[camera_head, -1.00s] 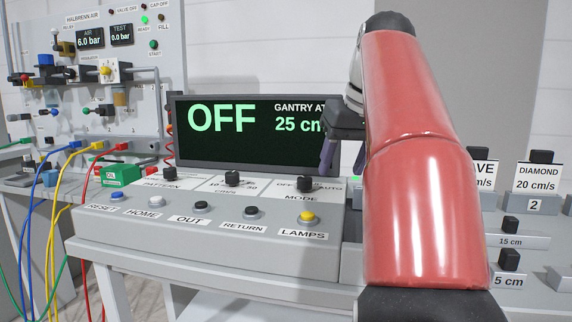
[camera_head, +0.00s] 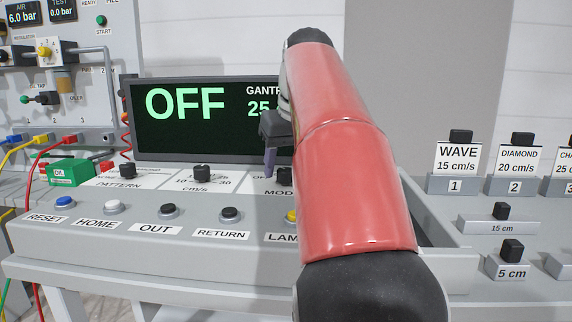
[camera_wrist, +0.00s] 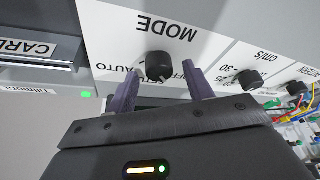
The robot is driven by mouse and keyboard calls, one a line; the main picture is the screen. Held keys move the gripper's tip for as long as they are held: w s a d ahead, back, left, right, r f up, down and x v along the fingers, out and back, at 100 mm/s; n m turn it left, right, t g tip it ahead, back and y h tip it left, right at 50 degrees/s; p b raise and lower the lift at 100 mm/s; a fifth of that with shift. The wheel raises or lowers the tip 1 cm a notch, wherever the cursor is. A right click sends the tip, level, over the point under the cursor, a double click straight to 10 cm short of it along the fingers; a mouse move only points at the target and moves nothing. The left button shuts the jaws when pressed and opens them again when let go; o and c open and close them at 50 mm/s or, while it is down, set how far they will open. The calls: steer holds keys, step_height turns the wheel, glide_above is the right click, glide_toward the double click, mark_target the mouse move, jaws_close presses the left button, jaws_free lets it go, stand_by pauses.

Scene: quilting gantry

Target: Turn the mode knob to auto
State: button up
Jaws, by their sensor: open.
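The mode knob (camera_wrist: 159,66) is a black knob on a white panel in the wrist view, under an upside-down MODE label. The AUTO label lies to its left there, and a partly covered OFF label to its right. My gripper (camera_wrist: 163,88) is open, its two purple fingers apart with the knob between and just beyond their tips; contact is not clear. In the head view the knob (camera_head: 284,177) is partly hidden by my red arm, and one finger of my gripper (camera_head: 270,162) shows just above it. The display (camera_head: 185,120) reads OFF in large green letters.
The pattern knob (camera_head: 128,168) and cm/s knob (camera_head: 202,173) stand left of the mode knob. Several push buttons line the console front, including a return button (camera_head: 230,214). Labelled blocks, such as WAVE (camera_head: 456,160), stand at the right.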

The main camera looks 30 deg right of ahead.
steer(key=shift+w+f, duration=0.1)
steer(key=shift+f, duration=0.15)
steer(key=c, duration=1)
